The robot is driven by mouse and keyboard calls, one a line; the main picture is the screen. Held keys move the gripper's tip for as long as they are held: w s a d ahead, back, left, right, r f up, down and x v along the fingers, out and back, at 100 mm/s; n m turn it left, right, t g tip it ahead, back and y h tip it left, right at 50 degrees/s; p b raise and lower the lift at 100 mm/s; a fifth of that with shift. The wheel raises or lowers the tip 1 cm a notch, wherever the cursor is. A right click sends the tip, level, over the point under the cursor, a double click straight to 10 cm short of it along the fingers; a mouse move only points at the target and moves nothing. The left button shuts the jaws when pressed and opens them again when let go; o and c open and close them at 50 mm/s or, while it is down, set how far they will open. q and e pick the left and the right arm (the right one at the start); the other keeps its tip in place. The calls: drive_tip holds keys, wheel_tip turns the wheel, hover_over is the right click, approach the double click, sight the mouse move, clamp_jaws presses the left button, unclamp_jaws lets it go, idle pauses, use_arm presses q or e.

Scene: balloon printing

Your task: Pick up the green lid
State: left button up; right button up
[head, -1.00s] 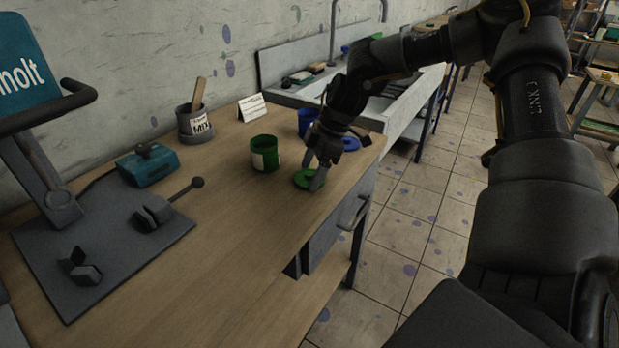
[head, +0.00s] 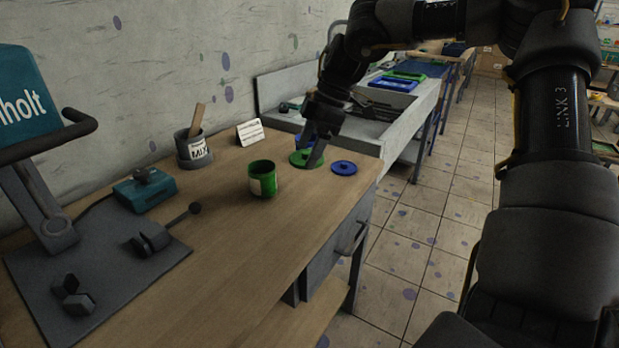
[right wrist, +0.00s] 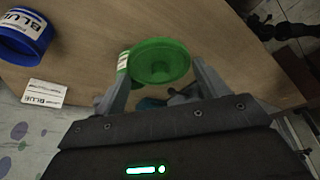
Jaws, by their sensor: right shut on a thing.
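The green lid (head: 300,159) is held in my right gripper (head: 313,152), above the wooden workbench. In the right wrist view the lid (right wrist: 160,60) sits between the two fingers of the gripper (right wrist: 158,74). The green can (head: 263,180) stands open on the bench, to the left of the lid in the head view. In the right wrist view the can (right wrist: 123,61) is partly hidden behind the lid. My left gripper is not in view.
A blue lid (head: 343,168) lies near the bench's right edge. A blue can (right wrist: 22,34) stands near a white label card (right wrist: 44,93). A grey MIX pot (head: 193,150), teal device (head: 146,190) and press (head: 45,195) stand left. The front middle of the bench is clear.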

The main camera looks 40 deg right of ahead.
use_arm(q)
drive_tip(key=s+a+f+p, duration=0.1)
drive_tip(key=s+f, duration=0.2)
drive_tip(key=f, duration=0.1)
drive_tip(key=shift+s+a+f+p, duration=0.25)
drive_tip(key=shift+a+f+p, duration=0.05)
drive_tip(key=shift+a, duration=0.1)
use_arm(e)
wheel_tip(320, 180, up, 15)
drive_tip(key=shift+r, duration=0.2)
